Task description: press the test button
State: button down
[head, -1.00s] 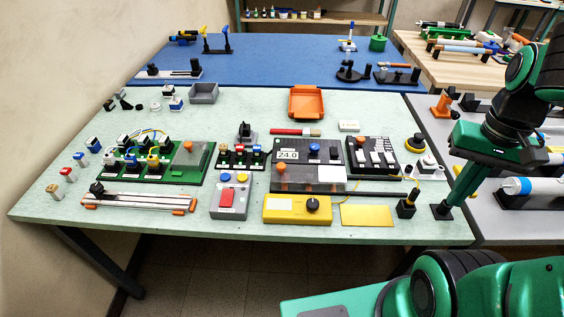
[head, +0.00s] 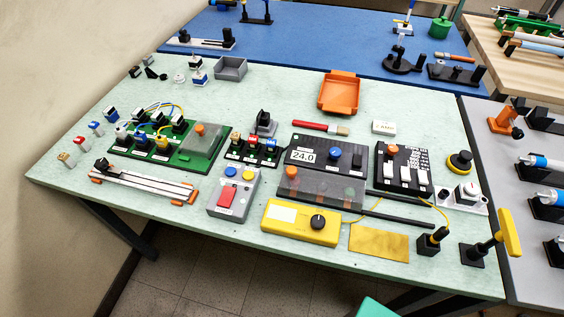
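No label reading "test" is legible, so I cannot tell which button is the test button. A black unit (head: 301,142) reading 24.0 has a blue round knob or button (head: 334,154). My gripper is out of view; only a green piece of my own body shows at the bottom edge.
A yellow meter box with a black dial (head: 287,227) and a brass-coloured plate (head: 378,243) lie at the front. A clear cover (head: 325,190) lies behind the meter. An orange tray (head: 338,95) sits at the back.

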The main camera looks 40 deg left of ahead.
aim_at(248, 175)
jog(key=k, duration=1.2)
jog(key=u, duration=0.7)
jog(key=i, duration=0.5)
